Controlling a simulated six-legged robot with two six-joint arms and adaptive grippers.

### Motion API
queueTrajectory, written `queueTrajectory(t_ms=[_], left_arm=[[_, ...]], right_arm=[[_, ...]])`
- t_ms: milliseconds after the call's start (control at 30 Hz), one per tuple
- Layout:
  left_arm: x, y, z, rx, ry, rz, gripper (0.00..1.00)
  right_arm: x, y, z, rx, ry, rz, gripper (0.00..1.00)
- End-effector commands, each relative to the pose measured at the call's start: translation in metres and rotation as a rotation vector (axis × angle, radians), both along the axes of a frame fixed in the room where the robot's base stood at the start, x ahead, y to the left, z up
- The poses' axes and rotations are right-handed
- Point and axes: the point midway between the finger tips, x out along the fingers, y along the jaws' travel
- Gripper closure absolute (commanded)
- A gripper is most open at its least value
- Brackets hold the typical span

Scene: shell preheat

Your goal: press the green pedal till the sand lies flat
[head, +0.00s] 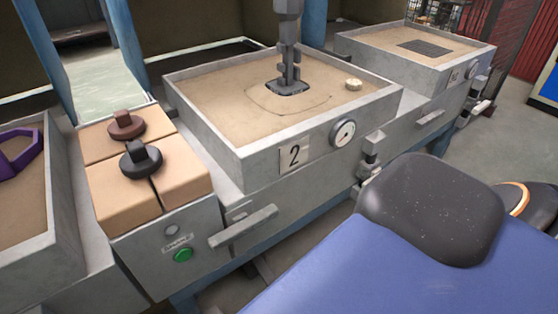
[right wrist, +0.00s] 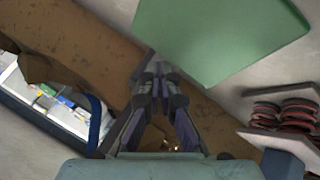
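The sand (head: 235,105) fills the grey box marked 2 in the head view. A grey metal rod (head: 289,55) comes down from above, and its dark foot rests at the sand. A thin curved line rings the foot, and a small pale round lump lies to its right. No green pedal is recognisable; a round green button (head: 183,255) sits on the grey front panel below the blocks. My right gripper (right wrist: 159,72) shows in the right wrist view with its fingertips together and nothing seen between them. My left gripper is not in view.
Tan blocks with a black knob (head: 141,160) and a brown knob (head: 126,125) stand left of the box. A gauge (head: 343,133) and bar handle (head: 243,227) project from its front. A green panel (right wrist: 220,35) and stacked reddish discs (right wrist: 285,115) show in the wrist view.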

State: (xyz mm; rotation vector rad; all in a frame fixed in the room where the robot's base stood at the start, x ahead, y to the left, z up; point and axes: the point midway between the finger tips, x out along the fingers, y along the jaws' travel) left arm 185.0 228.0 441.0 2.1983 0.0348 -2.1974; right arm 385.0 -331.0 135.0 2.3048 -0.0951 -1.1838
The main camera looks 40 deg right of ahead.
Motion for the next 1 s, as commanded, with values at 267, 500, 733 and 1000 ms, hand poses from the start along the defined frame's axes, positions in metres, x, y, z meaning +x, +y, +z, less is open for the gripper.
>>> queueTrajectory(t_ms=[267,500,733,1000], left_arm=[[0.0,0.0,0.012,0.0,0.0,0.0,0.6],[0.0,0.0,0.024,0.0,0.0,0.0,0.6],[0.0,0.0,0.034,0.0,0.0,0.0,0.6],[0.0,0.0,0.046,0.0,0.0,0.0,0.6]], right_arm=[[-0.004,0.0,0.012,0.001,0.007,0.0,1.0],[0.0,0.001,0.026,0.0,0.001,0.001,1.0],[0.001,0.001,0.038,0.001,0.0,0.002,1.0],[0.001,0.001,0.051,0.0,0.001,0.001,1.0]])
